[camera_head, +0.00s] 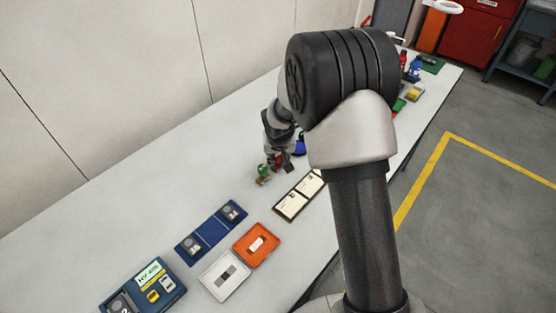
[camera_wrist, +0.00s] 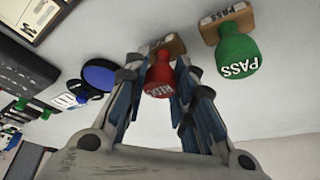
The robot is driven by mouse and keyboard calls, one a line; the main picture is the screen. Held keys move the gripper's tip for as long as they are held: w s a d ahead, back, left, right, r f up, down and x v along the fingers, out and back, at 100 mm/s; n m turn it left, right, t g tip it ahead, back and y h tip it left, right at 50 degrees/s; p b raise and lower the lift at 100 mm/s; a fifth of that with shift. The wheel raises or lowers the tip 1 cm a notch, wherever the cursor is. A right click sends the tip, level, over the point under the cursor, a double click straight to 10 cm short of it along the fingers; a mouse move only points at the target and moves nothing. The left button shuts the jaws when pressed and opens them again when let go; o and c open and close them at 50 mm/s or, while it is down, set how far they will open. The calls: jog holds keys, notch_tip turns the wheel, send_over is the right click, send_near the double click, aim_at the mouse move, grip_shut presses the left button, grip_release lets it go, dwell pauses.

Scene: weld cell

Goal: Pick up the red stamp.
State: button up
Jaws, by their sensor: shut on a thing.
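The red stamp (camera_wrist: 158,78) has a red knob with white lettering and a tan wooden base. In the wrist view it sits between the two fingers of my gripper (camera_wrist: 160,72), which is shut on its knob. In the head view my gripper (camera_head: 279,161) is low over the white table, and the red stamp there is small and mostly hidden by the fingers. I cannot tell whether its base touches the table. A green stamp (camera_wrist: 237,52) marked PASS stands beside it, apart from the fingers. The green stamp also shows in the head view (camera_head: 263,171).
A blue round pad (camera_wrist: 99,75) lies left of the fingers. Cream cards on a dark holder (camera_head: 291,206), a blue tray (camera_head: 211,232), an orange tray (camera_head: 256,245) and a light tray (camera_head: 224,276) lie nearer. The white table (camera_head: 130,215) is clear along the wall.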

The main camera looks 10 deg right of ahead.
jog(key=shift+r, duration=0.15)
notch_tip(320, 180, up, 20)
jog(key=p, duration=0.6)
jog(key=o, duration=0.5)
jog(key=c, duration=0.4)
jog(key=o, duration=0.3)
jog(key=shift+c, duration=1)
jog(key=shift+w+d+f+b, duration=0.65)
jog(key=shift+w+d+f, duration=0.6)
jog(key=shift+f, duration=1.75)
jog(key=shift+w+d+f+b, duration=0.75)
jog(key=shift+d+f, duration=0.85)
jog(key=shift+f, duration=1.4)
jog(key=shift+w+d+f+b, duration=0.55)
jog(key=shift+w+d+f, duration=0.7)
jog(key=shift+f, duration=1.75)
